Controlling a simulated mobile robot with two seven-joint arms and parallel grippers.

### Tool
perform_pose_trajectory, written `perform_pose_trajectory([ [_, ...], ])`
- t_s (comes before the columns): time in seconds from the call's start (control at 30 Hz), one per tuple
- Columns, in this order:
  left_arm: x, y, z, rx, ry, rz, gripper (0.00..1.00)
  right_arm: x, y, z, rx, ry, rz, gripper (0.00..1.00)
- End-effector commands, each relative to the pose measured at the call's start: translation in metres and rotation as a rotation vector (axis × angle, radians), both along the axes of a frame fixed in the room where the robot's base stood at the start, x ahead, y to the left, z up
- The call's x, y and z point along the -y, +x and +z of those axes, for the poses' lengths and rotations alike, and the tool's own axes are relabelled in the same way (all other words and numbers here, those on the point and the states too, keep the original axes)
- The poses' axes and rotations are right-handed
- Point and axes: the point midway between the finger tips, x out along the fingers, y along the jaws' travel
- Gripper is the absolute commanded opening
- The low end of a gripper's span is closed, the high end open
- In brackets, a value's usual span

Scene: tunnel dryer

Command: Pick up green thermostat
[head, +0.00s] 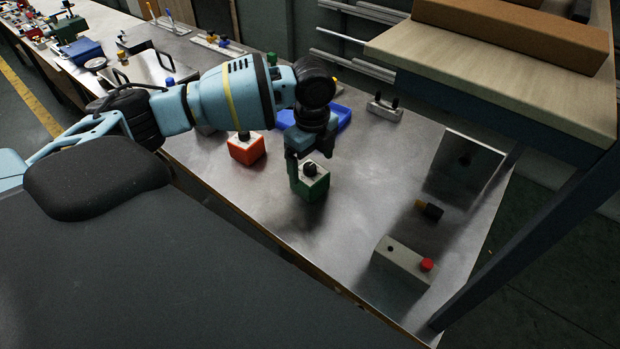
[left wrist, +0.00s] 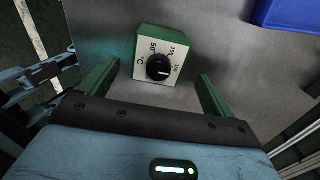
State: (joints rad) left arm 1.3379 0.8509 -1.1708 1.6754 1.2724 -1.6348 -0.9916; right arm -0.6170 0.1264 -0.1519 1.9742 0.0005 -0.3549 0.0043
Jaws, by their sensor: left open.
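The green thermostat (head: 311,184) is a small green box with a pale dial face and a black knob. It stands on the metal table near its front edge. In the left wrist view the thermostat (left wrist: 162,62) shows its numbered dial and lies just beyond the fingertips, between their lines. My left gripper (head: 306,160) is open and empty, pointing down close over the thermostat; its two green fingers (left wrist: 158,82) stand apart in the left wrist view. Whether a finger touches the box I cannot tell. My right gripper is not in view.
A red-orange box (head: 246,149) with a black knob stands left of the thermostat. A blue tray (head: 338,119) lies behind. A grey box with a red button (head: 404,262) and a small black and yellow piece (head: 429,209) lie to the right. A raised wooden shelf (head: 490,70) overhangs at the right.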

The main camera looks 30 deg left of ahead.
Motion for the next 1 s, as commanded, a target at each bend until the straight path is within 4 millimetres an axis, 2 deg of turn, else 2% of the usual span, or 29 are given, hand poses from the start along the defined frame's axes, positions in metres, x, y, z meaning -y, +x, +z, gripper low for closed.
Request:
perform_pose_trajectory([
  [0.07, 0.000, 0.000, -0.009, -0.002, 0.001, 0.000, 0.89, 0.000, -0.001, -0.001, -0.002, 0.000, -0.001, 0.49],
  [0.27, -0.001, -0.001, -0.013, 0.000, 0.001, 0.000, 0.89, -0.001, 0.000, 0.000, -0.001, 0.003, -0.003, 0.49],
  [0.63, -0.003, -0.004, -0.059, -0.001, 0.000, -0.001, 0.89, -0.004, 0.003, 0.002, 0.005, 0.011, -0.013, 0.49],
  [0.93, -0.003, -0.003, -0.062, 0.001, 0.001, 0.000, 0.89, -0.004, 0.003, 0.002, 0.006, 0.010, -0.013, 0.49],
  [1.0, -0.003, -0.003, -0.062, 0.000, 0.001, 0.000, 0.80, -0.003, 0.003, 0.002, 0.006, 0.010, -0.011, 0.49],
])
